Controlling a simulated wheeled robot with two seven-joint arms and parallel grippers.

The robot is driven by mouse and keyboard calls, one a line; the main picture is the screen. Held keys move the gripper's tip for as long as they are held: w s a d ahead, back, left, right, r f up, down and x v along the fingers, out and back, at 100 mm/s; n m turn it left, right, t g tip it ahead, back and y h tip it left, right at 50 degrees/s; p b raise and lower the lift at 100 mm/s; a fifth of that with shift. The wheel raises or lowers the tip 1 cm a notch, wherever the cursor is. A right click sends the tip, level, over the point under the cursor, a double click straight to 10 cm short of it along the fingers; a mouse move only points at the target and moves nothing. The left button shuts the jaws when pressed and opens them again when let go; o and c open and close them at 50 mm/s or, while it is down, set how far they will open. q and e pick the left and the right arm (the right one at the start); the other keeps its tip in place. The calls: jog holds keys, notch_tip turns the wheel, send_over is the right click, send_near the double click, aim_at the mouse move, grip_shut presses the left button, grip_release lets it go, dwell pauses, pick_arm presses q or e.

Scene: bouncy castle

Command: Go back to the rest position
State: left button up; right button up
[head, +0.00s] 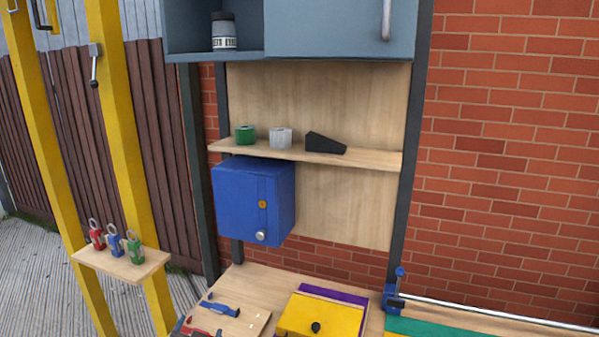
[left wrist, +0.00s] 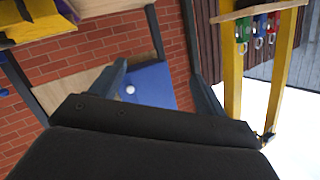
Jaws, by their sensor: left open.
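My left gripper (left wrist: 158,72) shows in the left wrist view with its two grey fingers spread apart, open and with nothing held between them. The blue box (left wrist: 150,84) with a round light knob appears beyond and between the fingers, apart from them as far as I can tell. In the head view the same blue box (head: 240,203) hangs shut below the wooden shelf. I cannot make out my left gripper clearly in the head view. My right gripper is in neither view.
A wooden shelf (head: 310,153) holds green and white rolls and a black wedge. A grey cabinet (head: 325,30) hangs above. The workbench (head: 245,284) below carries clamps and a yellow box (head: 320,316). Yellow posts (head: 50,150) with a small shelf (head: 130,266) of coloured padlock-like items stand left.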

pick_arm(q)
jog(key=s+d+f+n+g+h, duration=0.1)
jog(key=s+f+g, duration=0.5)
jog(key=s+f, duration=0.6)
jog(key=s+d+f+n+g+h, duration=0.1)
jog(key=s+f+g, duration=0.6)
jog(key=s, duration=1)
jog(key=s+d+f, duration=0.1)
jog(key=s+f, duration=0.1)
jog(key=f, duration=1.9)
jog(key=s+d+f, duration=0.2)
jog(key=s+f, duration=0.1)
jog(key=f, duration=1.9)
jog(key=shift+g, duration=0.3)
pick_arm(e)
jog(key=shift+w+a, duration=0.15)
pick_arm(q)
jog(key=shift+d, duration=0.1)
